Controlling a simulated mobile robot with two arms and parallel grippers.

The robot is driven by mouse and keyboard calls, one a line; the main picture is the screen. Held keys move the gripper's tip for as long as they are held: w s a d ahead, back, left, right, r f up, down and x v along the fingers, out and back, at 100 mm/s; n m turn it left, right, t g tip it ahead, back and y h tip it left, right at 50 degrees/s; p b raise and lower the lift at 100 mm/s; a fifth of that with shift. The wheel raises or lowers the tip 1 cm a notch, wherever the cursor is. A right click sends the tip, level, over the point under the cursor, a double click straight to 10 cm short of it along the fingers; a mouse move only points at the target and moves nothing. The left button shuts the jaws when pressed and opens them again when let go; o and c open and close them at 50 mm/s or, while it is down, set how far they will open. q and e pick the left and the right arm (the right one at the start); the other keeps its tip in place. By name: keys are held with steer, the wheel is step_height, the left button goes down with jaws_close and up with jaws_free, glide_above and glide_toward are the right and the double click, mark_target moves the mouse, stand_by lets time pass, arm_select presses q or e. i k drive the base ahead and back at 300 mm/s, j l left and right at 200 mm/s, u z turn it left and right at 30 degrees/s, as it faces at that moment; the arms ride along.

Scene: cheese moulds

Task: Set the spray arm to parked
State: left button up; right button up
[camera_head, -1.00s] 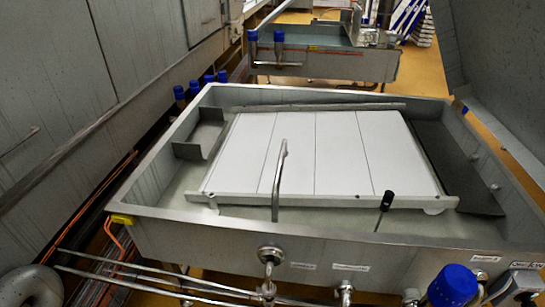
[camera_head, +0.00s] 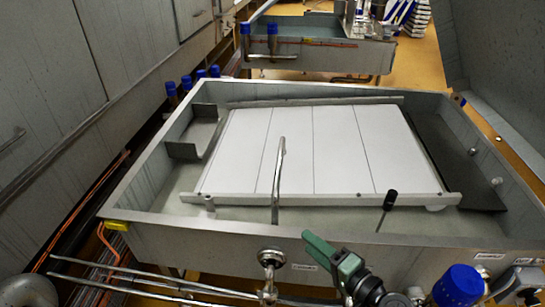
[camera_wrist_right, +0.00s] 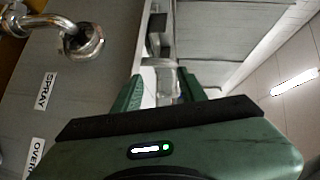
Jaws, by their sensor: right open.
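A bent metal tube (camera_head: 277,180), which looks like the spray arm, stands up at the front of the steel tank and leans over its white panels. Its curved end points up in the head view. A pipe fitting (camera_head: 271,257) sits on the tank's front wall below it; a fitting (camera_wrist_right: 80,40) beside a SPRAY label (camera_wrist_right: 48,90) shows in the right wrist view. My right gripper (camera_head: 334,256) is green, open and empty, in front of the tank's front wall, right of the fitting and apart from the tube. My left gripper is not in view.
A thin lever with a black knob (camera_head: 391,199) stands at the tank's front right. A blue-capped valve (camera_head: 458,286) and a pipe run (camera_head: 150,283) lie along the front. A second tank (camera_head: 320,52) stands behind. Grey walls flank both sides.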

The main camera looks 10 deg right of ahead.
mark_target(282, 151)
steer(key=i, duration=0.85)
